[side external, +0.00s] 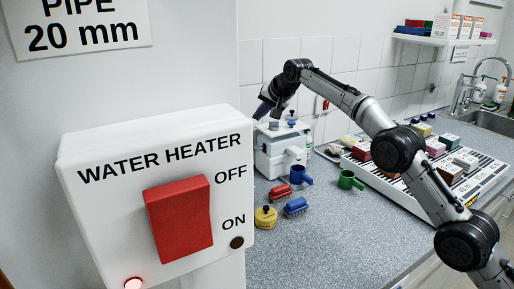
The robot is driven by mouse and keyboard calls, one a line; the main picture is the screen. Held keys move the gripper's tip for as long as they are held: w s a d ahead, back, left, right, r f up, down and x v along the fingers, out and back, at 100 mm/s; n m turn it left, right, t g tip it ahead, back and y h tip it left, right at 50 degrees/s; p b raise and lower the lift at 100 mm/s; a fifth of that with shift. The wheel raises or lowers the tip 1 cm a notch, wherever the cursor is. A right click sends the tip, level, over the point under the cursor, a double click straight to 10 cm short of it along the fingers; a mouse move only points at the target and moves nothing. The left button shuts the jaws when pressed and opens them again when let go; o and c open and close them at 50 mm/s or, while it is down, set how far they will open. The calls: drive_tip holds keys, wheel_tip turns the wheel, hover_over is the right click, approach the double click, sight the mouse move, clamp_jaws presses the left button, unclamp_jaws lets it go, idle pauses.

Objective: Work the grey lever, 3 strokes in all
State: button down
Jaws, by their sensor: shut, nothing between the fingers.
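A white filter vessel (268,160) stands on the counter against the tiled wall, small in the side external view. A small grey part (274,126) on its top looks like the grey lever; its exact position is too small to read. My gripper (263,112) is shut and empty, pointing down just above the left side of the vessel's top. I cannot tell whether it touches the lever.
A white rack (400,190) holds boxes at right. A water heater box (160,195) fills the left foreground. The front counter is clear.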

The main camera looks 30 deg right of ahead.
sight(258, 148)
drive_tip(key=shift+w+r, duration=0.25)
drive_tip(key=shift+r, duration=0.25)
drive_tip(key=shift+f, duration=0.2)
drive_tip(key=shift+f, duration=4.25)
drive_tip(key=shift+f, duration=0.1)
drive_tip(key=shift+f, duration=0.3)
